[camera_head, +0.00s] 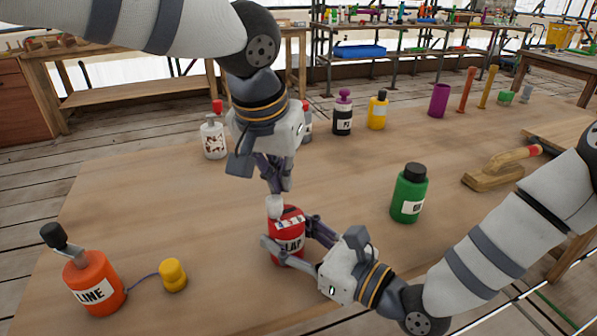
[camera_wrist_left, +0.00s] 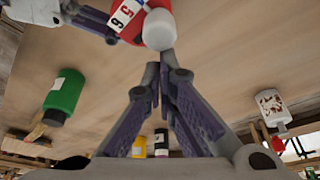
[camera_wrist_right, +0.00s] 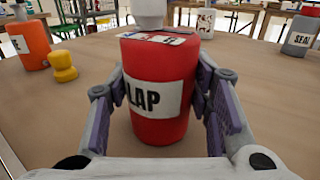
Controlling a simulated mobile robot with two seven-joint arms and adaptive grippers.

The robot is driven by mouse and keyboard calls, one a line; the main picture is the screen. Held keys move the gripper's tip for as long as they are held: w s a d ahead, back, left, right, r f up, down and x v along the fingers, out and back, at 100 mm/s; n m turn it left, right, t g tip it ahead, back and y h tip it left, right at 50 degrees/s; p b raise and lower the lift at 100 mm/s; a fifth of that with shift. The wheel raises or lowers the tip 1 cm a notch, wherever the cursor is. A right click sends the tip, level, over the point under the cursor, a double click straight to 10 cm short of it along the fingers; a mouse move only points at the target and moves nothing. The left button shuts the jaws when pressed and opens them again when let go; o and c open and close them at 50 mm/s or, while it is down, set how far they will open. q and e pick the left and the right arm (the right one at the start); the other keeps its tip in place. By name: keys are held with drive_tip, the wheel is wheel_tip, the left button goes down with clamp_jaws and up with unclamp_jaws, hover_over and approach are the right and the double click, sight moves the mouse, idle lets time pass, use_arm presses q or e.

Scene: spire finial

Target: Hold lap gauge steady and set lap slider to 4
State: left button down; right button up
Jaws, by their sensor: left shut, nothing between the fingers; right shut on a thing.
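The lap gauge (camera_head: 287,222) is a red cylinder with a white "LAP" label and a white knob on top. It stands upright on the table, and it fills the middle of the right wrist view (camera_wrist_right: 160,95). A white scale strip with digits, 5 and 6 among them, shows on it in the left wrist view (camera_wrist_left: 127,18). The white knob (camera_wrist_left: 159,29) sits by this strip. My right gripper (camera_head: 290,243) is shut on the gauge body, one finger on each side. My left gripper (camera_head: 278,188) is shut and empty, its fingertips close to the knob; contact is unclear.
A green bottle (camera_head: 409,193) stands right of the gauge. An orange "LINE" bottle (camera_head: 92,283) and a yellow piece (camera_head: 173,275) stand at the left front. A wooden float (camera_head: 500,168) lies at right. Several bottles stand along the back, including a yellow one (camera_head: 377,110).

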use_arm(q)
drive_tip(key=shift+s+a, duration=0.1)
drive_tip(key=shift+a, duration=0.05)
use_arm(e)
drive_tip(key=shift+w, duration=0.1)
use_arm(q)
wheel_tip(320, 180, up, 10)
drive_tip(key=shift+w+f, duration=0.25)
drive_tip(key=shift+w, duration=0.1)
drive_tip(key=shift+d, duration=0.2)
use_arm(e)
drive_tip(key=o, duration=1.3)
drive_tip(key=shift+o, duration=0.2)
